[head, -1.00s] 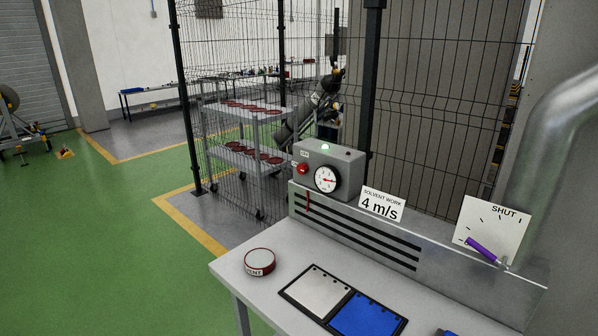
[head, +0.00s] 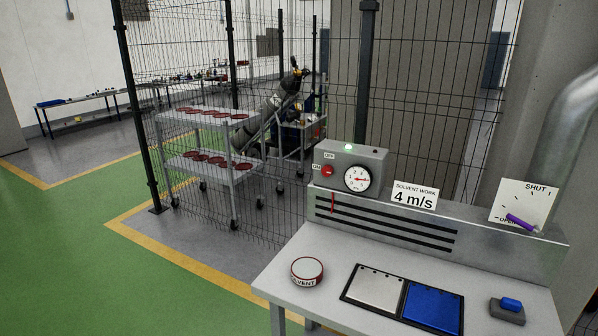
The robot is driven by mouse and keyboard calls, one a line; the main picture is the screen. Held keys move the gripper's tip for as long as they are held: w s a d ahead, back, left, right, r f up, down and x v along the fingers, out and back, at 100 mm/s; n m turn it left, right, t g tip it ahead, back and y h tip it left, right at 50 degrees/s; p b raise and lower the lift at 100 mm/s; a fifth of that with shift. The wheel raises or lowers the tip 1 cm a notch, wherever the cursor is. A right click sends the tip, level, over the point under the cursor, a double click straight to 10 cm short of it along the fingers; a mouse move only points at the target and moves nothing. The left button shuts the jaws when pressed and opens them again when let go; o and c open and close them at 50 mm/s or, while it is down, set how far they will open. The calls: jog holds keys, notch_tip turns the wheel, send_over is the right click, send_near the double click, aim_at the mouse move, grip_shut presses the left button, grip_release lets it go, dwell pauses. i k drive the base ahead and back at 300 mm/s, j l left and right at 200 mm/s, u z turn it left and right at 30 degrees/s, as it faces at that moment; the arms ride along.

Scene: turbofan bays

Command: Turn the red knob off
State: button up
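The red knob (head: 328,171) is on the front of a grey control box (head: 375,160), left of a round dial gauge (head: 357,179). An "OFF" label sits above the knob and an "ON" label to its left. The exact way the knob points is too small to tell. A green lamp (head: 347,147) on top of the box looks lit. The box stands on a slotted metal extraction hood at the back of a bench. My gripper is not in view.
The bench (head: 300,295) holds a solvent tin (head: 307,271), a grey and a blue panel (head: 433,306) and a small blue-topped block (head: 507,309). A "4 m/s" sign (head: 414,196) and a purple lever (head: 521,222) are right of the box. Mesh fence stands behind; green floor is clear at left.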

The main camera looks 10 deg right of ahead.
aim_at(327, 171)
jog(key=i+j, duration=0.25)
jog(key=i+j+z, duration=0.1)
jog(key=i+j, duration=0.2)
jog(key=j, duration=0.2)
jog(key=i+j, duration=0.25)
jog(key=i+j+z, duration=0.1)
jog(key=i+j, duration=0.15)
jog(key=j, duration=0.25)
jog(key=i+j, duration=0.2)
jog(key=j, duration=0.2)
jog(key=i+j, duration=0.1)
jog(key=i, duration=0.2)
jog(key=i+j+z, duration=0.1)
jog(key=i, duration=0.2)
